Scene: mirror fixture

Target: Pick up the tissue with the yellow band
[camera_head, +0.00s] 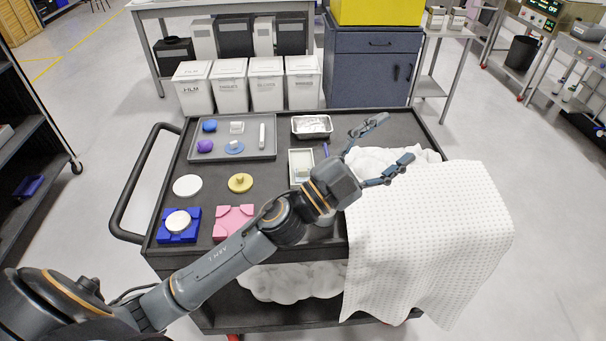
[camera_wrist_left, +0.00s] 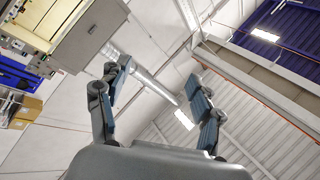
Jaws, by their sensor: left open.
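I cannot make out a tissue with a yellow band for certain. A small white tray (camera_head: 293,178) on the black cart holds pale items with a greenish-yellow tint, partly hidden by my left arm. My left gripper (camera_head: 393,139) is open and empty above the right part of the cart, its fingers pointing to the upper right. In the left wrist view my left gripper (camera_wrist_left: 158,74) has its fingers apart with nothing between them, and the camera faces the ceiling. My right gripper is not in view.
The black cart (camera_head: 160,232) carries a grey tray (camera_head: 255,150) of small items, a metal pan (camera_head: 312,126), a blue block (camera_head: 192,232) and a pink block (camera_head: 222,229). A white dotted cloth (camera_head: 440,220) hangs over its right side. White bins (camera_head: 229,90) stand behind.

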